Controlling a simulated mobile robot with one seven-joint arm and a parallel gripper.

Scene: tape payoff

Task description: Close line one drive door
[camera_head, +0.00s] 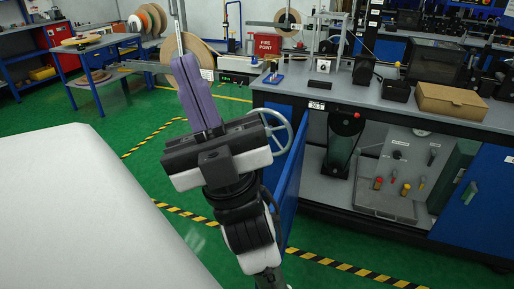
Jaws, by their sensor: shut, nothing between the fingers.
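An open blue cabinet door (291,190) stands swung out toward me at the left side of the bench's cabinet opening. I see it at a steep angle, and my arm hides part of its near, lower end. Inside the opening are a dark green drive unit (343,140) and a grey panel with several coloured knobs (393,172). My gripper (186,62), with purple fingers, points up and is shut and empty. It is left of the door in the picture, apart from it. I cannot tell how far apart in depth. No line label is readable on the door.
A grey handwheel (289,128) shows just right of my gripper. The bench top (330,92) holds a cardboard box (451,101) and several devices. Another blue panel (482,205) covers the cabinet's right part. Green floor (150,150) with yellow-black stripes lies free to the left.

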